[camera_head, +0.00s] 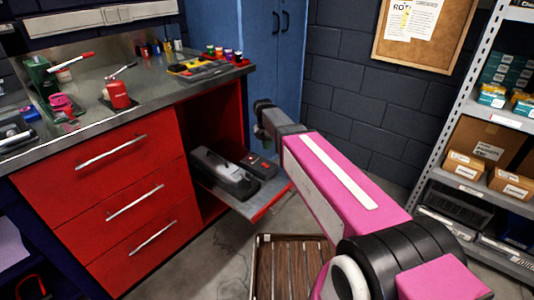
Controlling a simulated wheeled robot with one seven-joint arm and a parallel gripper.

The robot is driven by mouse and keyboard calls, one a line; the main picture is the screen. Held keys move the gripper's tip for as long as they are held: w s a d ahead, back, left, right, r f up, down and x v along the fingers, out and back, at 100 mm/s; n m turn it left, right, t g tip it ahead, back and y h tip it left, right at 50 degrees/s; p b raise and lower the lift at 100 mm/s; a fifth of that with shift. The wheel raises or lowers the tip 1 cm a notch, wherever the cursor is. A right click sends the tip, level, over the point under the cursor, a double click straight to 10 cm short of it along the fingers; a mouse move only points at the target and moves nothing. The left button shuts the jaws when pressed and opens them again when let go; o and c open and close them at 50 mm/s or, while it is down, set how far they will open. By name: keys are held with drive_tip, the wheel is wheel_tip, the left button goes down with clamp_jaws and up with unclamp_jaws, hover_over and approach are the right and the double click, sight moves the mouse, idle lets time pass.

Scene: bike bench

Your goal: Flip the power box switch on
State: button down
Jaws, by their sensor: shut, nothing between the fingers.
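Two dark boxes sit on a pulled-out grey shelf (222,193) in the red cabinet. The larger grey-black box (225,176) is on the left. The smaller black box (258,167) on the right has a small red mark and may be the power box. No switch position can be made out. My gripper (261,118) is at the dark far end of my pink arm, which reaches in from the lower right. It appears above and beyond the smaller box in the picture, apart from both boxes. It is shut and empty, and its fingers are small and hard to make out.
The workbench top (130,104) at left holds tools and bottles above red drawers (110,155). A blue cabinet (262,50) stands behind. A slatted wooden crate (290,268) is on the floor below the shelf. A metal rack (484,60) with boxes stands at right.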

drive_tip(key=shift+s+d+r, duration=0.1)
drive_tip(key=shift+d+r, duration=0.05)
drive_tip(key=shift+r, duration=0.95)
drive_tip(key=shift+s+d+r, duration=0.1)
drive_tip(key=shift+r, duration=0.95)
drive_tip(key=s+d+f+m, duration=0.6)
drive_tip(key=s+d+m, duration=0.2)
drive_tip(key=m, duration=0.6)
drive_tip(key=s+d+f+m+y, duration=0.1)
drive_tip(key=s+d+f+m, duration=0.4)
drive_tip(key=s+d+m, duration=0.4)
drive_tip(key=d+m, duration=0.3)
drive_tip(key=m, duration=0.2)
drive_tip(key=shift+d+f+t, duration=0.25)
drive_tip(key=shift+f+t, duration=0.1)
drive_tip(key=shift+t, duration=0.05)
